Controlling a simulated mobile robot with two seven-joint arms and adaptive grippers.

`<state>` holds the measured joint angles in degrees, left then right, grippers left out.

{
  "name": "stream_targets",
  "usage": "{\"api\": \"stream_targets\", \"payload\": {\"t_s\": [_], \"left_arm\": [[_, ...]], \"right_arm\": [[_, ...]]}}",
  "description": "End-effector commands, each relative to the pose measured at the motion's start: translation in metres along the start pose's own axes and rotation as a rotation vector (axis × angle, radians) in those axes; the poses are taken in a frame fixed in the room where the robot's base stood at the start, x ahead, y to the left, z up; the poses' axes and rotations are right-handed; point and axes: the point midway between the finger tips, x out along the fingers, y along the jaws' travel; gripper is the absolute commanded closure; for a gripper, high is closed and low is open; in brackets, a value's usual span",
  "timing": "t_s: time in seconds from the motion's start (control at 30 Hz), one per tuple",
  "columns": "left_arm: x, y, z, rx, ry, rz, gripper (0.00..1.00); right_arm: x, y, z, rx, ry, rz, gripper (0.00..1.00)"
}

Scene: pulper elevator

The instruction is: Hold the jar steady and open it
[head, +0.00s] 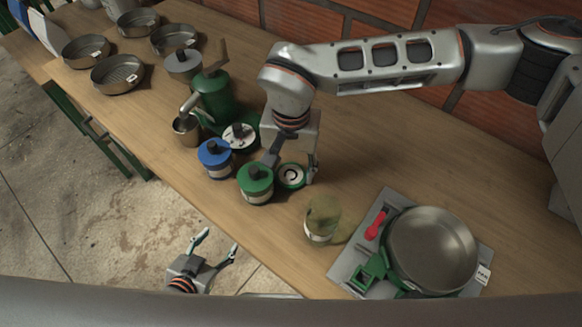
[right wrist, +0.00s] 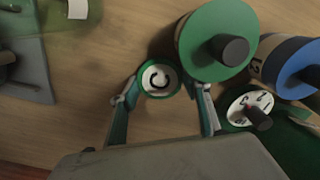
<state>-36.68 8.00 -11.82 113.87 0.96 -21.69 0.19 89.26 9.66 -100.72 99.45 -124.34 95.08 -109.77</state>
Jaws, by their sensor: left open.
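A translucent olive-green glass jar (head: 322,212) with a pale label stands near the table's front edge. I see no opaque lid on it. It shows partly at the top left of the right wrist view (right wrist: 45,14). A round white disc with a green rim and dark mark (head: 291,176), possibly a lid, is left of the jar. In the right wrist view the disc (right wrist: 159,78) lies between the fingers of my right gripper (right wrist: 165,88), which is open with gaps beside the disc. My left gripper (head: 219,239) is open and empty, off the table's front edge, left of the jar.
A green canister (head: 256,183) and a blue canister (head: 215,157) stand close left of the disc. A green grinder (head: 212,97) with a metal cup (head: 186,130) stands behind. A steel pan (head: 433,248) sits on a grey base at right. Several pans are at far left.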

Motion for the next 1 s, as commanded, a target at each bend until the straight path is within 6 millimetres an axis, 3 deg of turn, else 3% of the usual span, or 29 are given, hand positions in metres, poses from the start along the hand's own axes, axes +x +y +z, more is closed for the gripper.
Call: {"api": "stream_targets", "payload": {"t_s": [0.5, 1.0], "left_arm": [[-0.001, -0.001, -0.004, 0.0, 0.004, -0.001, 0.44], [-0.001, 0.0, -0.004, -0.003, 0.003, 0.001, 0.44]], "right_arm": [[-0.009, 0.0, -0.001, -0.001, 0.002, 0.0, 0.37], [-0.101, 0.0, -0.001, 0.0, 0.004, 0.001, 0.37]]}}
